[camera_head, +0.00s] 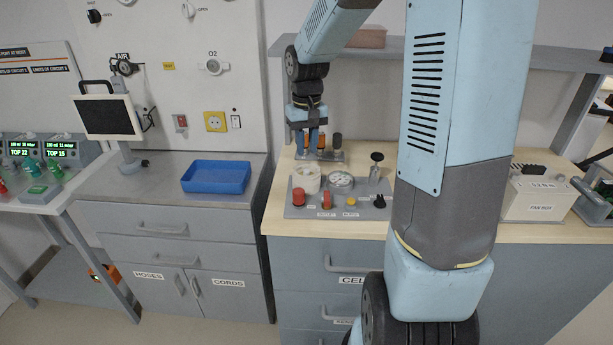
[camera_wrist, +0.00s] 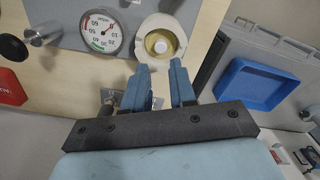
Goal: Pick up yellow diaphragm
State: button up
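A cream round housing (camera_wrist: 162,38) sits on the grey panel, with a dull yellow disc (camera_wrist: 160,44) inside its opening. I cannot tell for sure whether this disc is the yellow diaphragm. The housing also shows in the head view (camera_head: 307,178). A small yellow round part (camera_head: 352,202) sits at the panel's front edge. My gripper (camera_wrist: 161,79) is open, with its two blue fingers apart and nothing visible held between them. In the head view my gripper (camera_head: 312,142) points down behind the housing, at a small metal rack (camera_head: 328,157) with brownish posts.
A pressure gauge (camera_head: 340,180), a red knob (camera_head: 298,196) and a metal post (camera_head: 376,164) crowd the grey panel (camera_head: 322,213). A blue tray (camera_head: 216,177) lies on the left counter. A white box (camera_head: 535,199) stands at the right. A shelf runs above the bench.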

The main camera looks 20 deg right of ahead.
aim_at(306, 170)
jog(key=shift+s+a+f, duration=0.1)
jog(key=shift+s+f, duration=0.05)
jog(key=shift+f, duration=3.25)
jog(key=shift+c, duration=0.3)
grip_shut()
